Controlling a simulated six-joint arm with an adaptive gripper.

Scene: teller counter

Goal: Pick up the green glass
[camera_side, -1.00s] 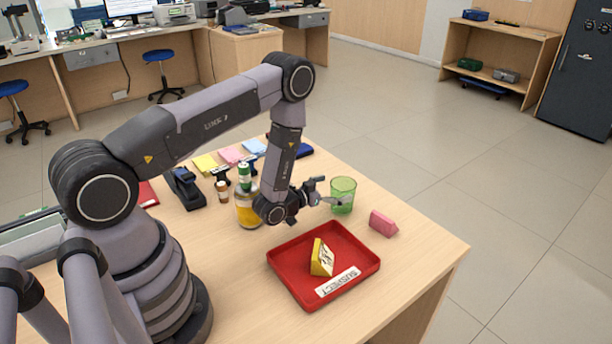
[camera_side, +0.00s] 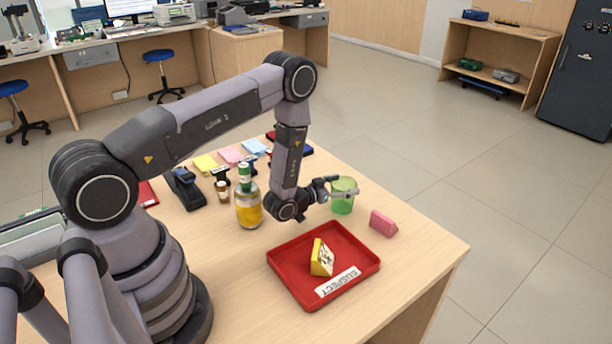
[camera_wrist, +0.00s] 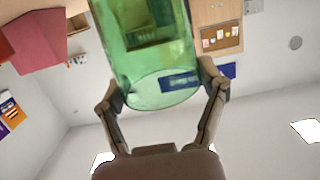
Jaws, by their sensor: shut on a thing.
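The green glass (camera_side: 343,203) is a clear green tumbler standing upright on the wooden counter, behind the red tray. My gripper (camera_side: 343,191) reaches it level from the left in the side view, with its fingers around the glass near the upper part. In the wrist view the glass (camera_wrist: 150,50) fills the upper middle. My gripper's two fingers (camera_wrist: 160,88) lie on either side of it and are shut on it. I cannot see a gap between the glass and the counter.
A pink block (camera_side: 383,223) lies right of the glass, near the counter's edge. A bottle with yellow liquid (camera_side: 248,208) stands left of my gripper. The counter's front right corner is clear.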

